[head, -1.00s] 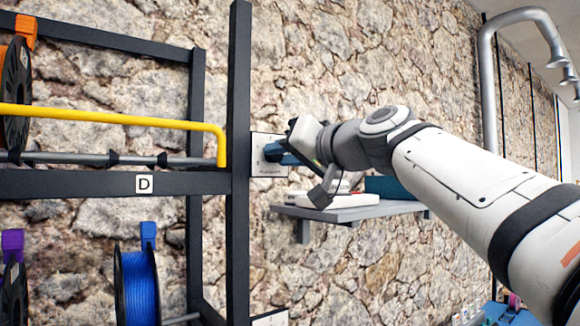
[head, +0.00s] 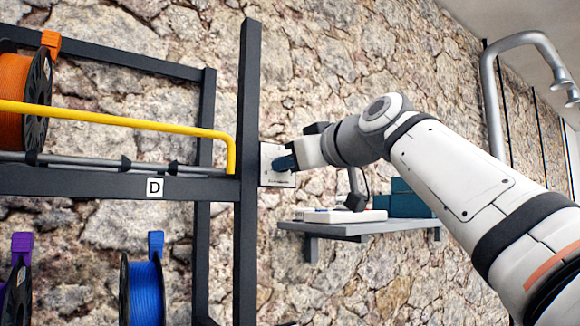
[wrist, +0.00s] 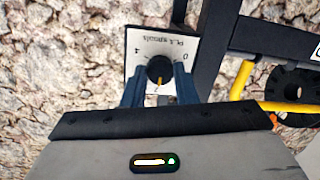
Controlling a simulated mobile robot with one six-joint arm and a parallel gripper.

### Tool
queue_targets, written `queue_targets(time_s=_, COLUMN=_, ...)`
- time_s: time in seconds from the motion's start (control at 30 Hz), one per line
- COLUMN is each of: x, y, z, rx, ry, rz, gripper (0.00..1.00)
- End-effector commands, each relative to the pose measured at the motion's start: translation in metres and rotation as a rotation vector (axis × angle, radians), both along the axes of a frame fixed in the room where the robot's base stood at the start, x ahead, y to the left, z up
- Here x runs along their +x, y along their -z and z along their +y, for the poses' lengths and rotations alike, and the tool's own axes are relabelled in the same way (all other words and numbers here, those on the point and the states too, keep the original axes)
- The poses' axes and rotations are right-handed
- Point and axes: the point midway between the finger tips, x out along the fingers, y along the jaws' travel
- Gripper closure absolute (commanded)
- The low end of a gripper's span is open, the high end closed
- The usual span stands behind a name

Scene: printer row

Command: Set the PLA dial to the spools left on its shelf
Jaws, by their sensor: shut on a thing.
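The PLA dial plate (head: 277,179) is a white panel beside the rack post. In the wrist view the plate (wrist: 137,62) appears upside down, reading "PLA spools", with a 4 at left and a 0 at right. Its black knob (wrist: 160,68) has a yellow pointer aimed down in the picture, toward my palm, between those two numbers. My gripper (wrist: 160,84) is shut on the knob, one blue finger on each side. In the head view my gripper (head: 286,161) covers the knob. The other numbers are hidden or unreadable.
The rack's beam is labelled D (head: 155,187); a yellow rail (head: 120,120) crosses above it. An orange spool (head: 14,92) sits above the beam; blue (head: 146,290) and purple (head: 14,297) spools hang below. A wall shelf (head: 350,229) with boxes lies under my arm.

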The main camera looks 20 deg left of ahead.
Motion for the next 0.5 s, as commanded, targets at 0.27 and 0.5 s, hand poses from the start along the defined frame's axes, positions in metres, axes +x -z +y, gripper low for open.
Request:
queue_targets(time_s=0.27, x=0.0013, y=0.0036, z=0.0006, rx=-0.030, ry=-0.001, rz=-0.021, gripper=0.97)
queue_targets(time_s=0.5, x=0.0013, y=0.0037, z=0.0006, rx=-0.030, ry=-0.001, rz=-0.021, gripper=0.97)
